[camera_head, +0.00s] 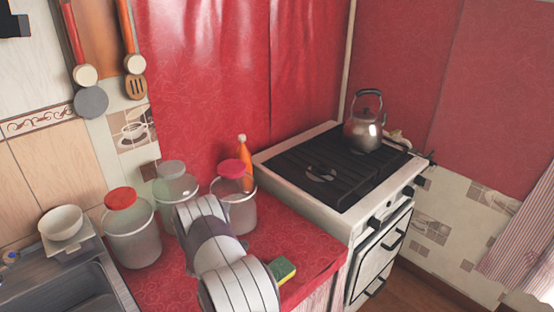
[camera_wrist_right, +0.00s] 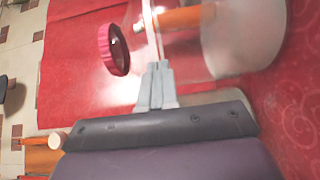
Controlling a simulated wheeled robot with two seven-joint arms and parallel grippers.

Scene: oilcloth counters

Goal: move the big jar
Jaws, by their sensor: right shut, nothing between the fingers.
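Three clear lidded jars stand on the red counter (camera_head: 168,288) in the head view. The jar with the red lid (camera_head: 133,240) is at the left and looks the largest. A jar with a pale grey lid (camera_head: 173,183) is behind it. A jar with a pinkish-red lid (camera_head: 243,212) is at the right. My right arm covers parts of the middle and right jars and hides its own fingers there. In the wrist view my right gripper (camera_wrist_right: 157,85) is shut and empty, in front of a clear jar with a pinkish-red lid (camera_wrist_right: 115,50); contact cannot be told. My left gripper is out of view.
A stove (camera_head: 315,215) with a kettle (camera_head: 364,127) stands at the right. An orange bottle (camera_head: 241,151) is behind the right jar. A sponge (camera_head: 283,269) lies near the front edge. A bowl (camera_head: 61,223) and sink (camera_head: 62,280) are at the left.

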